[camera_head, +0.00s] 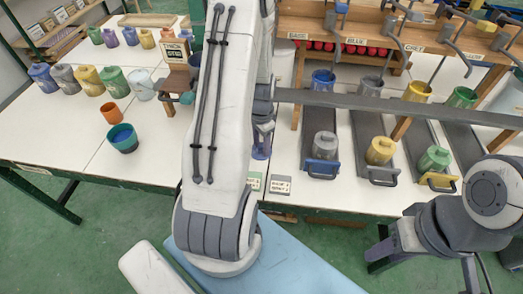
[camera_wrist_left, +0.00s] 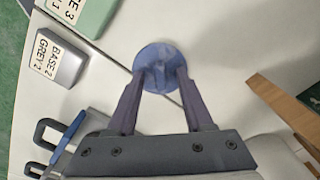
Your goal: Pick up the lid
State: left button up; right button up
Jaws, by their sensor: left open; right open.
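A round, blue-purple lid (camera_wrist_left: 158,58) with a faceted top shows in the left wrist view, on the white table. My left gripper (camera_wrist_left: 163,80) is open, its two fingers reaching to either side of the lid's near part. I cannot tell whether they touch it. In the head view, a small blue-purple part (camera_head: 262,148) shows below my left gripper (camera_head: 262,128), and my left arm hides much around it. My right gripper (camera_head: 378,249) is open and empty at the lower right, in front of the table edge.
A grey label block (camera_head: 281,185) and a green one (camera_head: 254,181) stand near the front edge. Lanes with grey (camera_head: 325,146), yellow (camera_head: 380,151) and green (camera_head: 433,159) pots lie to the right. Left are a teal bowl (camera_head: 122,138) and an orange cup (camera_head: 110,113).

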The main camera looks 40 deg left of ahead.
pick_arm(q)
jog(key=c, duration=0.8)
grip_shut()
jog(key=shift+r, duration=0.15)
